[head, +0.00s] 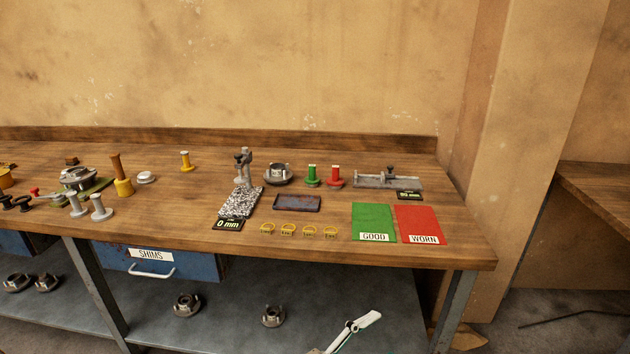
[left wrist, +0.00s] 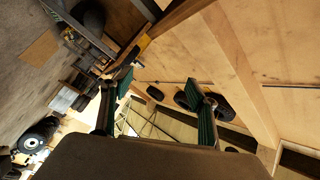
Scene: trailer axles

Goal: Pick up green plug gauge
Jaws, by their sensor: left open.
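The green plug gauge (head: 312,176) stands upright on the wooden workbench (head: 180,215), toward the back. A similar red plug gauge (head: 335,177) stands close to its right. My left gripper (left wrist: 158,92) shows in the left wrist view with its two green-padded fingers apart and nothing between them. That view looks away from the bench top, and the green gauge is not in it. A pale piece with a green edge shows at the bottom of the head view; I cannot tell which arm it belongs to. My right gripper cannot be made out.
A metal hub (head: 278,174) is left of the green gauge, and a grey measuring fixture (head: 388,179) is right of the red one. A dark tray (head: 297,203), yellow rings and green (head: 374,220) and red (head: 419,222) mats lie in front. Bench is clear between them.

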